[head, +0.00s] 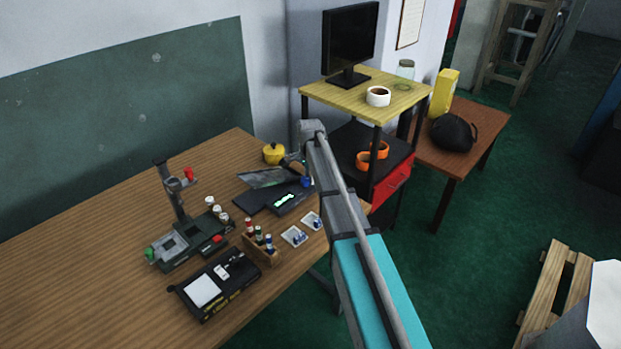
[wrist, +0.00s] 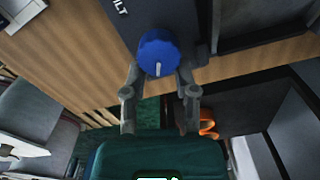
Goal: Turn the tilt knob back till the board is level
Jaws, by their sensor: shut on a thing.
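The blue tilt knob (wrist: 158,50) sits at the edge of a dark device in the wrist view, beside white lettering partly cut off. Its white mark points down in the picture, toward my gripper (wrist: 160,72). The two fingers stand on either side of the knob and are shut on it. In the head view the knob (head: 306,182) shows beside my arm. The grey board (head: 262,178) looks tilted above the dark base, which has a lit green display (head: 285,200). My arm hides most of the gripper in the head view.
A black stand (head: 190,235) with a red knob, a bottle rack (head: 262,248), small white trays (head: 294,236) and a black box with a white panel (head: 205,290) share the wooden table (head: 90,255). A yellow pot (head: 273,153) stands behind the device. A shelf unit (head: 350,90) stands close to my arm.

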